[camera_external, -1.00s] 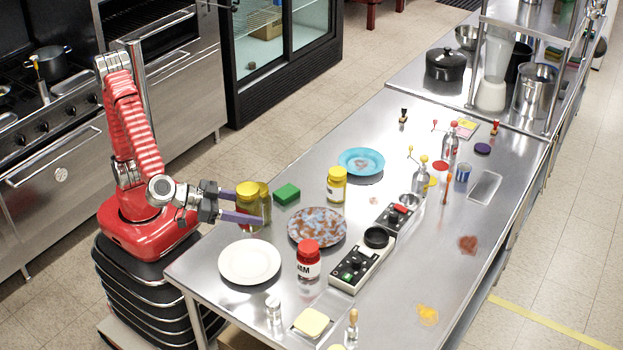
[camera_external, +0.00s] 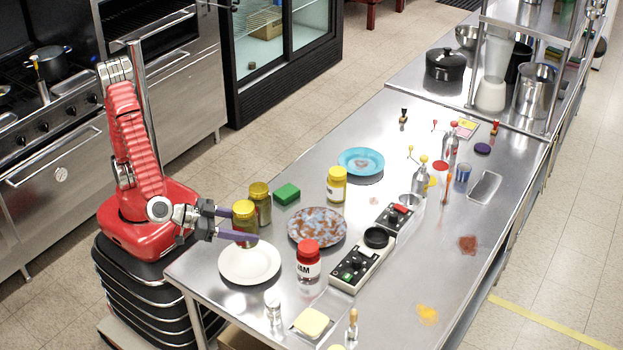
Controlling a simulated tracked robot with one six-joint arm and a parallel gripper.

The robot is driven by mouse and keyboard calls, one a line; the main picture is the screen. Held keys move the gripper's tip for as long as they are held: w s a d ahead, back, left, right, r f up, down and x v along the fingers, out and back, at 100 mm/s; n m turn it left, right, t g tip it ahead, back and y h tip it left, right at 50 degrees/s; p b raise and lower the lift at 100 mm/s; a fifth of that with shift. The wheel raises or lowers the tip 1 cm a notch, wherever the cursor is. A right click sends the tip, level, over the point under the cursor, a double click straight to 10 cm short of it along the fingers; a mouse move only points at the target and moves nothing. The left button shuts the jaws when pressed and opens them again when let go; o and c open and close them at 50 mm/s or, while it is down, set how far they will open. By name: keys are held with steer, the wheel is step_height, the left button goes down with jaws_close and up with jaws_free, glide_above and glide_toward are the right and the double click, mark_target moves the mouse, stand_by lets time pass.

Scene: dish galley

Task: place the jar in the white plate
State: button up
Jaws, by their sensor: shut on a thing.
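A jar with a yellow lid (camera_external: 244,211) is between the purple fingers of my gripper (camera_external: 238,226), which is shut on it. The jar is at the far edge of the white plate (camera_external: 250,275), and its lower part is partly hidden by a finger. I cannot tell whether its base touches the plate. The white plate is empty and lies near the table's left corner.
Another yellow-lidded jar (camera_external: 259,203) stands just behind the held one, beside a green sponge (camera_external: 287,194). A stained plate (camera_external: 317,228) and a red-lidded jam jar (camera_external: 308,262) stand to the right. A yellow-lidded jar (camera_external: 337,184) stands farther back.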

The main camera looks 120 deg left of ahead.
steer(key=shift+f, duration=2.7)
steer(key=shift+f, duration=2.05)
steer(key=o, duration=1.5)
steer(key=shift+f, duration=0.15)
steer(key=v, duration=1.2)
